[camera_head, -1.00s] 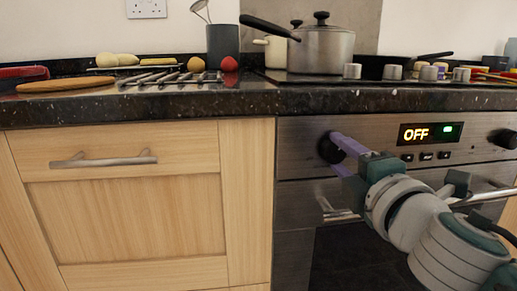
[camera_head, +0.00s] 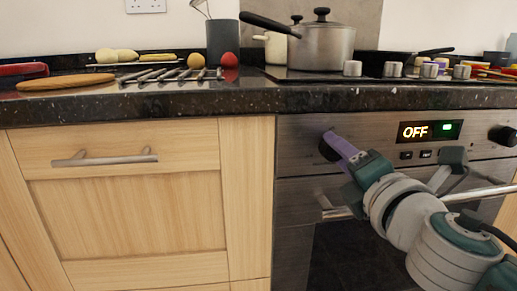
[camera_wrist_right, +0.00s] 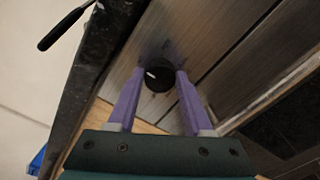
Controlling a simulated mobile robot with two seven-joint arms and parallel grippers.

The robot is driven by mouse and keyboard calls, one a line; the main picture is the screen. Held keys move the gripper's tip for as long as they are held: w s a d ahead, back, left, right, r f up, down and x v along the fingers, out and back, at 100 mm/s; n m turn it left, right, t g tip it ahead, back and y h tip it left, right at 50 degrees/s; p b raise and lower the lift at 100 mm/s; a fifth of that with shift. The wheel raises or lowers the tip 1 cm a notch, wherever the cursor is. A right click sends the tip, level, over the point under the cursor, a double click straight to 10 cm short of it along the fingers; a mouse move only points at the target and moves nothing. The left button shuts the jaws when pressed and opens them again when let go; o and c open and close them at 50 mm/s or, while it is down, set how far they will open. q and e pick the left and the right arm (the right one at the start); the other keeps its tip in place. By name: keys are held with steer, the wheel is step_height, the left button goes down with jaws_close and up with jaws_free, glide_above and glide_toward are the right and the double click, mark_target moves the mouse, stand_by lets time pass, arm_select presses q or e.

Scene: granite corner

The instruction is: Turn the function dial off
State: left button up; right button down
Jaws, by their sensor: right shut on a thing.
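The function dial (camera_head: 327,147) is a black round knob at the left end of the oven's control panel. My right gripper (camera_head: 334,143) reaches it from the right, shut on the dial. In the right wrist view the purple fingers (camera_wrist_right: 159,75) stand on either side of the black dial (camera_wrist_right: 158,77), which carries a small white mark. In the head view the fingers hide part of the dial. The oven display (camera_head: 429,131) reads OFF in orange beside a green light. My left gripper is not in view.
The oven's bar handle (camera_head: 480,194) runs below the panel, close to my right arm. A second black knob (camera_head: 503,136) is at the panel's right end. A pot (camera_head: 320,46) stands on the hob above. A wooden drawer front (camera_head: 120,200) is to the left.

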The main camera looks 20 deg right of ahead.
steer(key=shift+c, duration=1.6)
jaws_free()
steer(key=v, duration=1)
steer(key=shift+b, duration=0.35)
steer(key=shift+r, duration=0.1)
